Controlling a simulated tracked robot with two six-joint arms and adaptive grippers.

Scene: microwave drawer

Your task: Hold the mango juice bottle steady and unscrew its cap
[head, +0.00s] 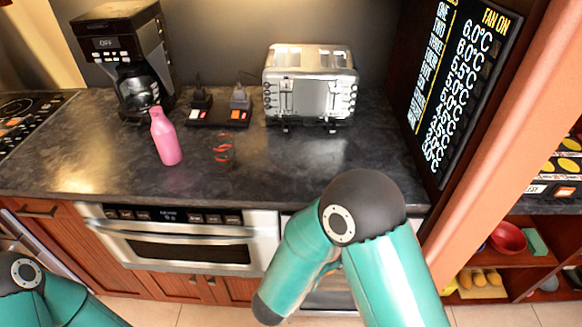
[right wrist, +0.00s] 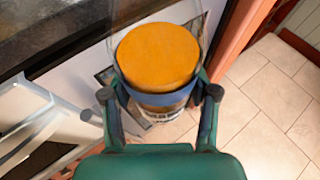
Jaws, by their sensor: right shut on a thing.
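My right gripper (right wrist: 160,94) is shut on an upright container with a wide round orange top, which I take to be the mango juice bottle (right wrist: 158,57). A blue band and a clear part show below the orange top. The fingers press on its two sides below the top, and it is above the tiled floor in front of the cabinets. In the head view my right forearm hides this gripper and the bottle. My left gripper is not in view; only part of my left arm shows at the bottom left.
A pink bottle (head: 166,137) and a see-through glass with red marks (head: 222,150) stand on the dark counter (head: 290,165). A coffee maker (head: 130,60) and a toaster (head: 309,85) are at the back. The counter's front middle is clear. A microwave drawer (head: 180,240) is below.

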